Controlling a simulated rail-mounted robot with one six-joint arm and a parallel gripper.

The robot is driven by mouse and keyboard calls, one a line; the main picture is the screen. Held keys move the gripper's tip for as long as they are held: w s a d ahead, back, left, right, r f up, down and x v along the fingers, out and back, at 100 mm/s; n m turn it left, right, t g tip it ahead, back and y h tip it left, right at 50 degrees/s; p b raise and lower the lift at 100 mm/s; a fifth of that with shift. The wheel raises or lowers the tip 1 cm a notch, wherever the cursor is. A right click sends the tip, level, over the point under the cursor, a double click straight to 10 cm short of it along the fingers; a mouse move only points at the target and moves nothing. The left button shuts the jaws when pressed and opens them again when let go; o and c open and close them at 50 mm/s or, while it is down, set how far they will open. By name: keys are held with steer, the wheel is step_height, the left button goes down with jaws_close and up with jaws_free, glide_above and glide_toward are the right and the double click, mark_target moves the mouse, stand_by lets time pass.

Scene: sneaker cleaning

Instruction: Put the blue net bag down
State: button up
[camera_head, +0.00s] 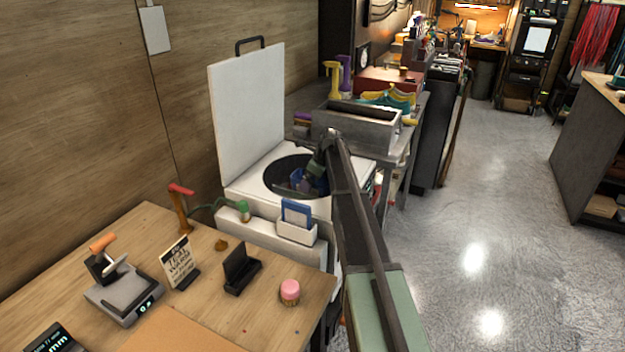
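My arm reaches over an open white top-loading washer (285,211), and my gripper (303,187) is at its dark round opening. A small blue-purple patch, which looks like part of the blue net bag (301,177), shows at the gripper inside the rim. The rest of the bag is hidden by the gripper and the opening's edge. The fingers are too small and dark to show whether they are open or shut, or whether they hold the bag. The washer lid (247,115) stands upright on the left side.
A white holder with blue cards (297,222) sits at the washer's front. The wooden table (225,325) in front carries a scale (125,293), a sign (178,262), a black stand (241,270) and a pink-topped jar (290,291). A grey sink (357,127) stands behind. Open floor lies right.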

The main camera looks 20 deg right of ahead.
steer(key=shift+r+p, duration=0.3)
steer(key=shift+r, duration=0.05)
steer(key=p+v, duration=1)
steer(key=v, duration=0.1)
steer(key=shift+s+r+p, duration=0.2)
steer(key=shift+r+p, duration=0.05)
steer(key=shift+p, duration=0.1)
steer(key=shift+d, duration=0.15)
